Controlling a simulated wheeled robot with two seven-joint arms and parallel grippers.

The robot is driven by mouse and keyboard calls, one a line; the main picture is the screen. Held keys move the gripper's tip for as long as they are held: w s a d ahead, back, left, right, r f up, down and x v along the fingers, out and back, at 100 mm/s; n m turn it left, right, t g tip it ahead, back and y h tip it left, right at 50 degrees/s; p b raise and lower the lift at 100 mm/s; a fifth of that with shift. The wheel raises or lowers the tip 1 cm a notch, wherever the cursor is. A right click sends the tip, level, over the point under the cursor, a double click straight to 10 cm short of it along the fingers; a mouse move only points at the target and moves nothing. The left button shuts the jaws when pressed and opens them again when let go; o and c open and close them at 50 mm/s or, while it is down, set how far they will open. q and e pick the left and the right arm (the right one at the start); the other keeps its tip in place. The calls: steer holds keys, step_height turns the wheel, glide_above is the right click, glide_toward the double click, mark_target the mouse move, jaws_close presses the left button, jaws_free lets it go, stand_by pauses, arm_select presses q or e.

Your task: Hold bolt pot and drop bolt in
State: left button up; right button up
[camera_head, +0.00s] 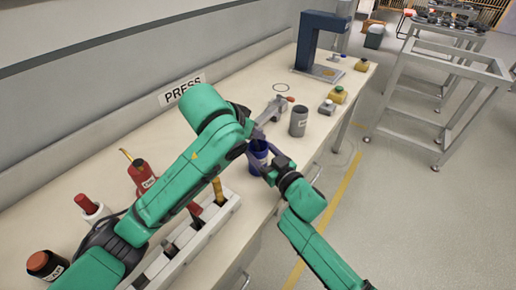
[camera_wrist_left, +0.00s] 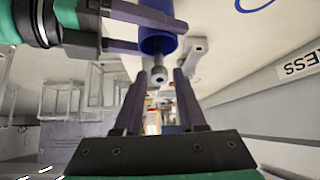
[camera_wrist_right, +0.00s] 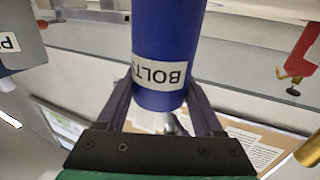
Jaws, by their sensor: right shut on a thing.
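The blue bolt pot (camera_head: 258,154) is held above the bench near its front edge. My right gripper (camera_head: 269,166) is shut around it, one finger on each side. Its white BOLTS label shows in the right wrist view (camera_wrist_right: 162,72). A grey bolt (camera_wrist_left: 158,76) shows in the left wrist view at the pot's mouth, its round head toward my left gripper. My left gripper (camera_wrist_left: 158,74) has its fingers on either side of the bolt, with a visible gap around it. I cannot tell how far the bolt reaches into the pot. The left fingers are mostly hidden in the head view.
A grey pot (camera_head: 298,121) and a grey clamp-like tool (camera_head: 272,109) stand close behind. A blue press (camera_head: 320,40) stands at the far end.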

arm_select(q)
steer(key=shift+o, duration=0.6)
steer(key=v, duration=1.2)
steer(key=shift+a, duration=0.1)
